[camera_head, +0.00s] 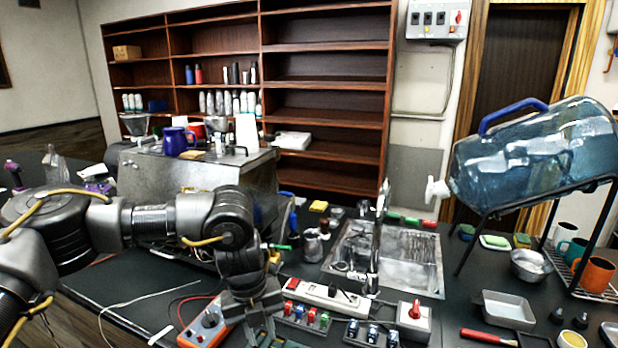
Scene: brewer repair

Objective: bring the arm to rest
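My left arm (150,219) comes in from the left and stretches over the dark workbench. My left gripper (260,332) points down near the front of the bench, with its two fingers apart and nothing visible between them. It is just right of an orange multimeter (205,326) and left of a group of small switches (303,316); I cannot tell whether it touches either. The steel brewer (165,172) stands behind the arm and is partly hidden by it. My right gripper is not in view.
A white power strip (325,295) and a red-knobbed switch box (412,317) lie right of the gripper. A sink (410,275) is behind them. A large water jug (540,155) rests on a black stand at right. A red-handled tool (487,336) lies at front right.

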